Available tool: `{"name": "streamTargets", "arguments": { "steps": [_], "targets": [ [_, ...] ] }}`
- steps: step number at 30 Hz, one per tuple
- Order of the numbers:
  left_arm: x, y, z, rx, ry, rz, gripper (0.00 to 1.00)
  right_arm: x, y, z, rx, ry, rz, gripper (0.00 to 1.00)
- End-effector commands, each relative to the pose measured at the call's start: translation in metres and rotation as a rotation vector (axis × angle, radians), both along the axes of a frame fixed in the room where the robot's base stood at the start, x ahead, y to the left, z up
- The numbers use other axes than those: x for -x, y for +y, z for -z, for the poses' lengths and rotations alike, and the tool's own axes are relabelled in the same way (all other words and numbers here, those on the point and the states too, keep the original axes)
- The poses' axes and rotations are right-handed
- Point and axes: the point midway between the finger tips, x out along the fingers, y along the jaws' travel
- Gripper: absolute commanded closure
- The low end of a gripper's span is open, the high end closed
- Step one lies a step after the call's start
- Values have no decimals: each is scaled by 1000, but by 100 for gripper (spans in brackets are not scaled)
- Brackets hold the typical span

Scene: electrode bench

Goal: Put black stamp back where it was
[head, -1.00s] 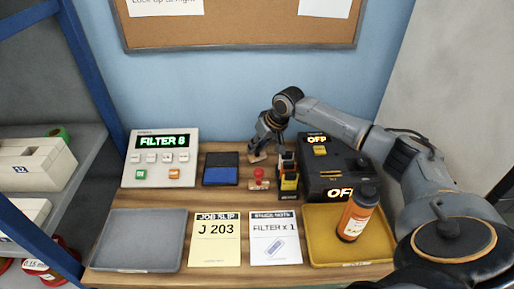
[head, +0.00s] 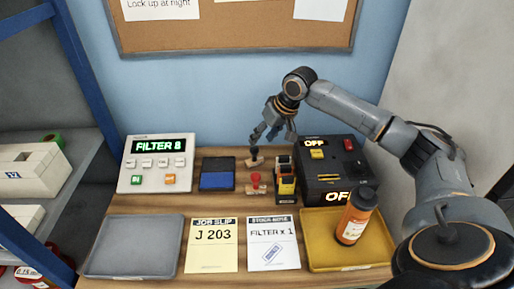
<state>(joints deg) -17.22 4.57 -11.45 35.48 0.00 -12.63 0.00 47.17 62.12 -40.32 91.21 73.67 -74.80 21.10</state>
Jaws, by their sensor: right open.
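The black stamp (head: 254,162) stands on the bench behind the red stamp, its light wooden base showing and its dark handle pointing up. The red stamp (head: 256,181) stands just in front of it, to the right of the blue ink pad (head: 217,174). My right gripper (head: 264,137) is open and empty, just above the black stamp's handle and apart from it. My left gripper is not in view.
A tape-like yellow and black item (head: 286,182) stands right of the stamps, beside a dark box with "OFF" displays (head: 333,172). A display panel (head: 158,163) is at left. In front are a grey tray (head: 133,246), two paper cards, and a yellow tray (head: 318,238) with an orange bottle (head: 357,215).

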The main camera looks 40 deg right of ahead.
Motion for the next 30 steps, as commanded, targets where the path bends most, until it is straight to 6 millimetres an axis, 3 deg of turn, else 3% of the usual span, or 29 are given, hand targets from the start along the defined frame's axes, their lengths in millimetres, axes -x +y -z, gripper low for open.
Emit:
{"name": "streamTargets", "arguments": {
  "steps": [3,9,26,30],
  "targets": [
    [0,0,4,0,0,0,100,9,-4,-19,0,-2,0,51],
    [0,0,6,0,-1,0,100,16,-7,-37,-1,0,0,51],
    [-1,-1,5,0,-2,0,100,17,-7,-39,-1,1,-1,51],
    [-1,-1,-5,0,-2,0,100,17,-7,-50,-1,0,1,51]
  ]
}}
